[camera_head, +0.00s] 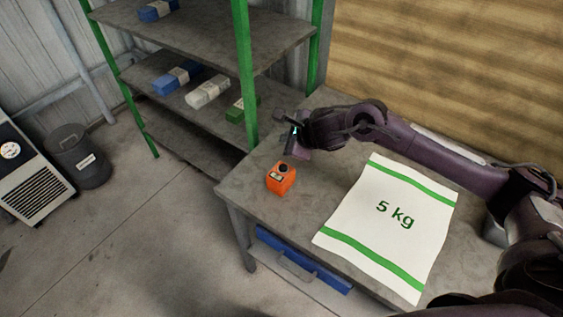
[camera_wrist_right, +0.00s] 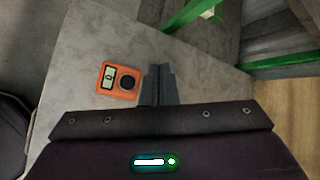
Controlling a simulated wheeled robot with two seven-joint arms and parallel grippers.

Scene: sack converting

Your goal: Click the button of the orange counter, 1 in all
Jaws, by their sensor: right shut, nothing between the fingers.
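The orange counter (camera_head: 281,179) stands on the grey table near its left end, with a dark round button (camera_head: 283,168) on top and a small display beside it. In the right wrist view the counter (camera_wrist_right: 118,82) lies just left of my fingers, with its dark button (camera_wrist_right: 127,82) on the side nearer them. My right gripper (camera_head: 290,151) is above the table, a little behind the counter and apart from it. In the right wrist view its fingers (camera_wrist_right: 158,84) are together with nothing between them. My left gripper is not in view.
A white sack marked 5 kg (camera_head: 385,228) lies flat on the table (camera_head: 320,205) right of the counter. A green-posted shelf (camera_head: 200,50) with several packets stands behind on the left. A dark bin (camera_head: 79,157) stands on the floor at far left.

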